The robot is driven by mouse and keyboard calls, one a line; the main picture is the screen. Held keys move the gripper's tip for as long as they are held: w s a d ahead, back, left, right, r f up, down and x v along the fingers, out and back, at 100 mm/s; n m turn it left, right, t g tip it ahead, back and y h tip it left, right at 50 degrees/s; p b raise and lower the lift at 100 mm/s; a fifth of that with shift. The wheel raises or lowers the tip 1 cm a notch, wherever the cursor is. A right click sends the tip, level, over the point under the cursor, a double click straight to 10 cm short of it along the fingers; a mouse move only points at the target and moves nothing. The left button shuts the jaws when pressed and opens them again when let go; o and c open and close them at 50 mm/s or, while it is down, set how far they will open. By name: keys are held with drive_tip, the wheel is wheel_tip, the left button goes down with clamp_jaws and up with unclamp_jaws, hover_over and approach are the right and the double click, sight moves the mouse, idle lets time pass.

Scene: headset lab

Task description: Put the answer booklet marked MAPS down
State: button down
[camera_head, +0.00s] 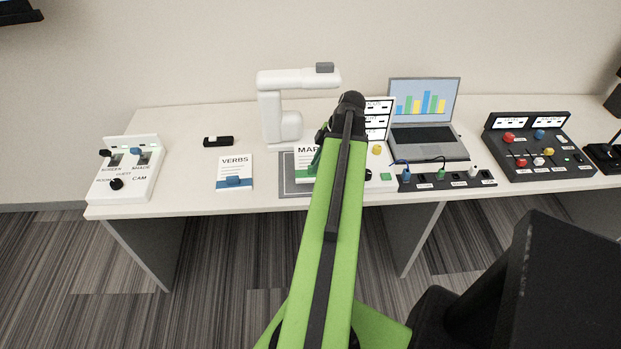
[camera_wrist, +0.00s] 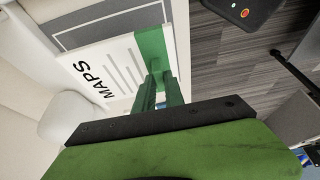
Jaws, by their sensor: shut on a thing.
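The MAPS booklet (camera_head: 303,163) is white with a green band along one edge. In the wrist view the booklet (camera_wrist: 98,78) shows its title, grey lines and the green band. My gripper (camera_wrist: 163,84) is shut on it at the green-band edge. In the head view my green arm hides most of the gripper and the booklet's right part. The booklet is over a grey mat with a pale border line (camera_head: 287,189) at the table's front. I cannot tell whether it touches the mat.
A VERBS booklet (camera_head: 234,164) with a blue band lies left of the mat. A white document camera (camera_head: 271,115) stands behind the mat. A laptop (camera_head: 428,142), a black socket strip (camera_head: 447,181) and a control console (camera_head: 540,146) are right. A white switch box (camera_head: 126,177) is far left.

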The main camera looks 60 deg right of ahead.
drive_tip(key=shift+w+d+f, duration=0.2)
drive_tip(key=shift+w+f, duration=0.15)
drive_tip(key=shift+w, duration=0.25)
drive_tip(key=shift+w+d+f, duration=0.15)
drive_tip(key=shift+w+f, duration=0.15)
drive_tip(key=shift+w, duration=0.25)
wheel_tip(320, 180, down, 4)
drive_tip(key=b, duration=0.4)
drive_tip(key=shift+s+f+b, duration=0.1)
drive_tip(key=shift+f+b, duration=0.1)
drive_tip(key=shift+b, duration=0.2)
drive_tip(key=shift+r, duration=0.2)
drive_tip(key=shift+f, duration=0.1)
drive_tip(key=c, duration=1.4)
unclamp_jaws()
